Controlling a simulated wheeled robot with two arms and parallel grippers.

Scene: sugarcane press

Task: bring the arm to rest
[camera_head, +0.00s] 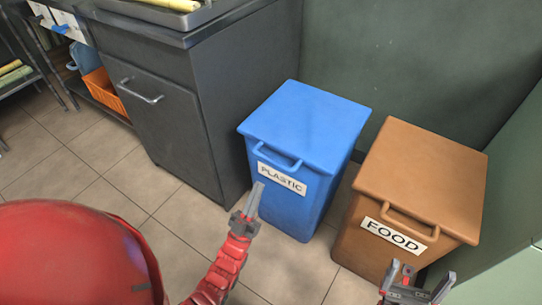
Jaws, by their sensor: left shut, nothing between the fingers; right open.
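My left gripper (255,199) is shut and empty. It is at the end of my red arm, over the floor in front of the blue bin, and overlaps the bin's front in the picture. My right gripper (420,283) is at the lower right edge, in front of the brown bin. Its fingers are apart with nothing between them. Most of the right arm is out of the frame.
A blue bin (308,122) labelled PLASTIC and a brown bin (425,175) labelled FOOD stand closed by the green wall (420,60). A dark cabinet (160,115) with a tray (170,14) on top is left of them. An orange crate (106,92) sits on a low shelf. Tiled floor is clear in front.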

